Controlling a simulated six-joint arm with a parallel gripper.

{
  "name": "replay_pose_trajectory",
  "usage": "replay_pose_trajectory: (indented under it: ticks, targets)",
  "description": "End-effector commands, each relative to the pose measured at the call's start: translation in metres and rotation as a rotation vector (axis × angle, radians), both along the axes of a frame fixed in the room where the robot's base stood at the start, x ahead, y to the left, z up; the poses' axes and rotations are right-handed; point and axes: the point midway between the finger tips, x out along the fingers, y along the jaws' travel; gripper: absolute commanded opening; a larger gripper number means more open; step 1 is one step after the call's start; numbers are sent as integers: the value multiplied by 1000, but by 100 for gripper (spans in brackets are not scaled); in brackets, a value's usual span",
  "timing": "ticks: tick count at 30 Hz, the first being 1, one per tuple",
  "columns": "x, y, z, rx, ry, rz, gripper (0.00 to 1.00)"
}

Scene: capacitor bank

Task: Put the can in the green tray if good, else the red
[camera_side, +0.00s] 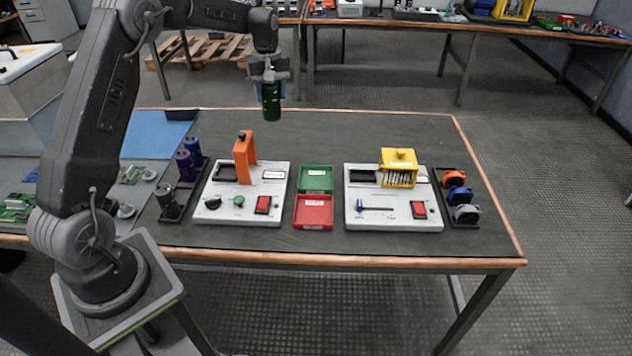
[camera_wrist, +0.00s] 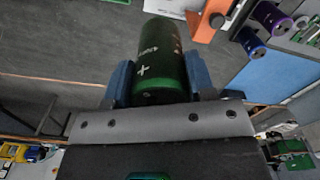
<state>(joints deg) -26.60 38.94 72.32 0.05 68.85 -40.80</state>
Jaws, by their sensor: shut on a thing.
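A dark green can (camera_side: 271,101) is held upright in my gripper (camera_side: 268,82), high above the back of the table. In the wrist view the green can (camera_wrist: 160,62) sits between the two blue fingers of my gripper (camera_wrist: 158,84), with white marks on its side. The green tray (camera_side: 315,179) lies in the middle of the table, empty. The red tray (camera_side: 313,211) lies directly in front of it, also empty. Both trays have small white labels, too small to read. The can is apart from everything on the table.
A white tester with an orange clamp (camera_side: 244,158) stands left of the trays, another with a yellow cover (camera_side: 398,168) right of them. A rack of purple and grey cans (camera_side: 185,165) is at left, coloured parts (camera_side: 457,196) at right.

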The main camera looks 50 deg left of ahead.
Motion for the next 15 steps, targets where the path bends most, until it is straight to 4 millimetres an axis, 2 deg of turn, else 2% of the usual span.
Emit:
replay_pose_trajectory:
  ticks: [1, 9, 15]
  targets:
    - [0, -1, -13, -1, 2, 0, 18]
    - [0, 0, -78, -1, 0, 2, 18]
    - [3, -3, -106, 0, -2, 1, 18]
